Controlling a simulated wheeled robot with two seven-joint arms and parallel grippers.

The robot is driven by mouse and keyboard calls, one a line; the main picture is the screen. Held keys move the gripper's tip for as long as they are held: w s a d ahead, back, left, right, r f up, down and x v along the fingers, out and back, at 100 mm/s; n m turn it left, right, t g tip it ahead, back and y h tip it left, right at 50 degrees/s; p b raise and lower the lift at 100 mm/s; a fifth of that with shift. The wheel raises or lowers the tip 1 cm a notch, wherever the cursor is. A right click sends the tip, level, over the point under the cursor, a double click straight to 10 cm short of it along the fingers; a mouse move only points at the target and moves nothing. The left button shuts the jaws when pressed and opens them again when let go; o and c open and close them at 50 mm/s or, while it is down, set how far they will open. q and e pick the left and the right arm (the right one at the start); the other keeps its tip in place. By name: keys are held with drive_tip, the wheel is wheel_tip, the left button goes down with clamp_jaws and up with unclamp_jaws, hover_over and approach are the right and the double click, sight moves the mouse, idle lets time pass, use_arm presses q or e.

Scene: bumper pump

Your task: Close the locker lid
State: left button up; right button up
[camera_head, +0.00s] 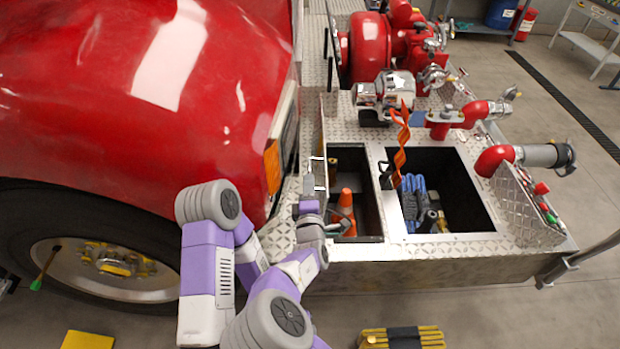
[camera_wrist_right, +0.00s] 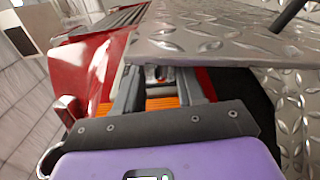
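The locker lid (camera_head: 323,135) is a thin diamond-plate panel. In the head view it stands raised and nearly edge-on at the left side of the narrow open locker (camera_head: 371,213). An orange cone (camera_head: 346,205) is inside the locker. My right gripper (camera_head: 318,174) is at the lid's near end, beside the locker's left edge. In the right wrist view, a large diamond-plate panel, apparently the lid (camera_wrist_right: 210,42), lies just beyond the fingers (camera_wrist_right: 160,86). The fingers are apart with nothing clearly between them; contact with the lid cannot be told. My left gripper is out of view.
The red truck body (camera_head: 150,90) with its orange lamp (camera_head: 272,166) is close on the left. A wider open compartment (camera_head: 462,180) holds a blue hose (camera_head: 410,200). Orange straps (camera_head: 401,140) hang above its left edge. Red pump fittings (camera_head: 370,50) stand behind.

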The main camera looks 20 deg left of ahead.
sight(311, 161)
drive_tip(key=shift+x, duration=1.75)
drive_tip(key=shift+d, duration=0.1)
clamp_jaws()
